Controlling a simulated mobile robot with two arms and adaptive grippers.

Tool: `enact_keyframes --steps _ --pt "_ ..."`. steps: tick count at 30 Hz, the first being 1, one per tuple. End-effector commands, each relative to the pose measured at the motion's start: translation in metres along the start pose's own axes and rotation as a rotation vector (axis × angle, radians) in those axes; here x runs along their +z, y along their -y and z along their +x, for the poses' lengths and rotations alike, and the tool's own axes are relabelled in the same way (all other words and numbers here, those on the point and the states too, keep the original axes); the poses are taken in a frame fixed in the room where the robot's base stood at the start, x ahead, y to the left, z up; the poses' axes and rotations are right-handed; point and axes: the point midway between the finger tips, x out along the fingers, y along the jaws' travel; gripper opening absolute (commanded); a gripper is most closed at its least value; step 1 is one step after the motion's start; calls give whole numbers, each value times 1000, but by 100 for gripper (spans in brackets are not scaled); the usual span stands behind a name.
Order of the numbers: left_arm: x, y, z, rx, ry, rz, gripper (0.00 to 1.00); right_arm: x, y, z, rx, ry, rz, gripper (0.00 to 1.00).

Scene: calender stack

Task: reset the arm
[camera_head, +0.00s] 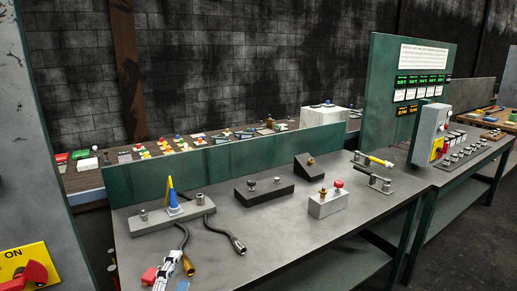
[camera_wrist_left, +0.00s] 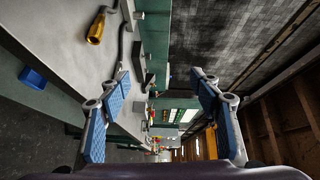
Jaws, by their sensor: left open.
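My left gripper (camera_head: 171,262) shows at the bottom of the head view, over the front left part of the grey table (camera_head: 270,232). In the left wrist view the two blue-padded fingers of my left gripper (camera_wrist_left: 160,82) stand wide apart with nothing between them. A gold-tipped cable end (camera_head: 188,266) lies just right of the gripper in the head view; it also shows in the wrist view (camera_wrist_left: 96,28), outside the fingers. My right gripper is in neither view.
A grey post with a red switch (camera_head: 38,270) is at left.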

Motion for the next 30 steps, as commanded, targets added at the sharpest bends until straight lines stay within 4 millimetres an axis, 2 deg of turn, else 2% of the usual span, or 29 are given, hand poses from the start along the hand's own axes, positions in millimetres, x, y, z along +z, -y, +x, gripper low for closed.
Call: enact_keyframes --steps 1,3,6,9,12,15,19,26,30 --pt "14 -33 -14 109 67 -150 58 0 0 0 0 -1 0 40" --pt "31 -77 -37 254 172 -351 58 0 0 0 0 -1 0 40" --pt "44 -137 -81 447 332 -611 58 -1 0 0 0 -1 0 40" --pt "47 -181 -128 602 484 -810 58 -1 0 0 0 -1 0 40" --pt "43 -213 -173 728 623 -962 58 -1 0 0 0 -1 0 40" --pt "37 -235 -215 832 752 -1080 58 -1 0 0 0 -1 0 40" --pt "26 -253 -267 951 915 -1201 58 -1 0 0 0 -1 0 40" --pt "30 -315 -252 973 935 -1188 58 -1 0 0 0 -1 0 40" --pt "32 -363 -247 989 946 -1178 58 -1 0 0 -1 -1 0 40"
